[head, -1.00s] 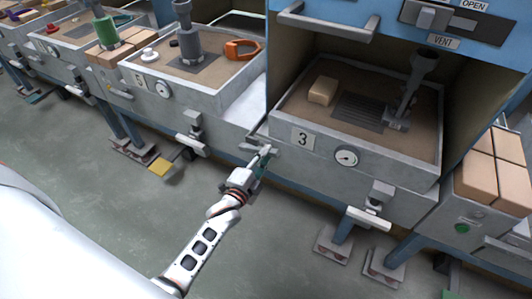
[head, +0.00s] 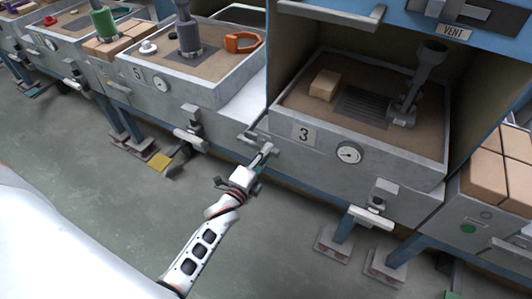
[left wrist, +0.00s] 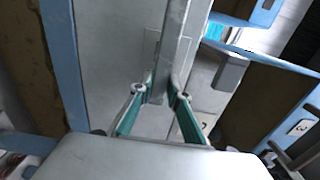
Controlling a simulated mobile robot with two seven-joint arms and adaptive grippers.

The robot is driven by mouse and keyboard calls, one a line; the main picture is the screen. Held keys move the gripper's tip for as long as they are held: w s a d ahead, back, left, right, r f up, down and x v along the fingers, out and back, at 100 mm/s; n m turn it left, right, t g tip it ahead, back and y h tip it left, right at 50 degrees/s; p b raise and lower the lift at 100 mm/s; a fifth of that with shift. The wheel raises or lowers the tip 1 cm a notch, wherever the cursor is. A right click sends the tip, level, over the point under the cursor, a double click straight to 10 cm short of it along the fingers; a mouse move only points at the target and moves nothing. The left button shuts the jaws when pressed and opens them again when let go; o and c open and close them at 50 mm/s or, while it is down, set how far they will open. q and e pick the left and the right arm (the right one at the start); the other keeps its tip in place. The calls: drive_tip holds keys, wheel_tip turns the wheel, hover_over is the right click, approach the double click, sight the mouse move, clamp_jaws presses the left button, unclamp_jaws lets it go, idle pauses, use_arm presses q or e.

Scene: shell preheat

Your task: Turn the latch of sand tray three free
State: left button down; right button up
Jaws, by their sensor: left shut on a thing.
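Sand tray three (head: 400,172) sits in the open oven bay at the right of the head view, with its number plate (head: 303,134) and a gauge on the front wall. Its grey latch (head: 258,137) is at the left end of that front. My left gripper (head: 265,152) is at the latch, with teal fingers partly hidden in the head view. In the left wrist view, the left gripper (left wrist: 160,96) has its two fingers on either side of a grey bar of the latch (left wrist: 168,72), shut on it. My right gripper is not in view.
Sand tray five (head: 215,92) stands to the left with its own latch. Another grey handle (head: 370,217) sits below tray three's gauge. Brick-like blocks (head: 495,160) stand at the right. The floor (head: 290,250) in front is clear.

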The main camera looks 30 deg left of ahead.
use_arm(q)
drive_tip(key=c, duration=1.9)
unclamp_jaws()
drive_tip(key=s, duration=1.2)
drive_tip(key=shift+a, duration=0.2)
